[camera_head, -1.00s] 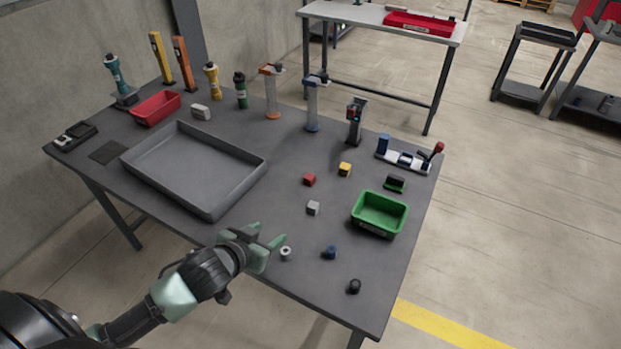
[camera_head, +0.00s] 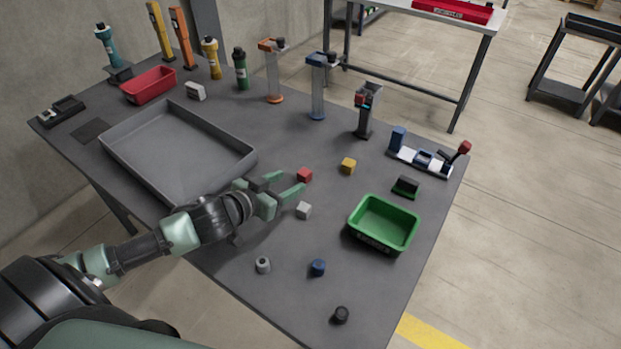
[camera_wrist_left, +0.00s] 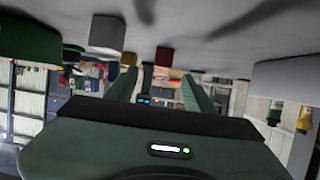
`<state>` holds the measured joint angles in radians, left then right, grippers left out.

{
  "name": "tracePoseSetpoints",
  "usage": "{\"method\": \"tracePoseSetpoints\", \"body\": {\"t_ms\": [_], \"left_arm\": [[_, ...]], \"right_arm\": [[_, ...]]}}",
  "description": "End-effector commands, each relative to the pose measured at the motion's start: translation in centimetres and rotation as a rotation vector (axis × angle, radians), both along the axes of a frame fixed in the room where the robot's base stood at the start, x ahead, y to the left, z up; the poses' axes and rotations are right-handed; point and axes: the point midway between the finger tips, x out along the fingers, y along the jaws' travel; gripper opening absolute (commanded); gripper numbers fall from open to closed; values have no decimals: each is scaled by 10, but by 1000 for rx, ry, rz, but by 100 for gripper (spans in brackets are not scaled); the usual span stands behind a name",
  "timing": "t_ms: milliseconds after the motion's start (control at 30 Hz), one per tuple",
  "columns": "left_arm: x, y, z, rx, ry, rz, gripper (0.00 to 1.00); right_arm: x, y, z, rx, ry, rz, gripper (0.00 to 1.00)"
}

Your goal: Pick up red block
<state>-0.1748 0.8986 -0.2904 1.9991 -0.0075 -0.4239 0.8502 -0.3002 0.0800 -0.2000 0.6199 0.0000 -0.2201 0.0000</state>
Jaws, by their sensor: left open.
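The red block (camera_head: 304,174) sits on the dark grey table, just beyond my left gripper's fingertips. My left gripper (camera_head: 291,182) is open and low over the table, pointing toward the block, with nothing between its fingers. In the left wrist view, which is upside down, the red block (camera_wrist_left: 163,57) shows ahead, between the lines of the two fingers (camera_wrist_left: 160,78). The block stands apart from the fingers as far as I can see. My right gripper is in neither view.
A light grey block (camera_head: 304,210) lies close beside the gripper's near finger. A yellow block (camera_head: 348,166) and a green bin (camera_head: 360,239) stand to the right. The large grey tray (camera_head: 228,142) is left of the gripper. Blue (camera_head: 317,267) and black (camera_head: 340,315) pieces lie nearer the front.

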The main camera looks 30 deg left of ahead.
Motion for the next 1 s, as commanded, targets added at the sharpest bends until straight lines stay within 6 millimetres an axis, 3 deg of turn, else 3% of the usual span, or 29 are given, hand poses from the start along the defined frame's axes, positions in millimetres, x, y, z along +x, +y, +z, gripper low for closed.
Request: {"method": "tracePoseSetpoints", "body": {"t_ms": [33,367,700,1000], "left_arm": [[2,0,-7,0,-1,0,53],[27,-4,-15,0,-1,1,53],[68,-8,-33,0,-1,1,53],[71,-9,-36,1,1,0,53]], "right_arm": [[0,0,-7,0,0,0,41],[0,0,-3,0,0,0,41],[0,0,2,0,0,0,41],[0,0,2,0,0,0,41]]}}
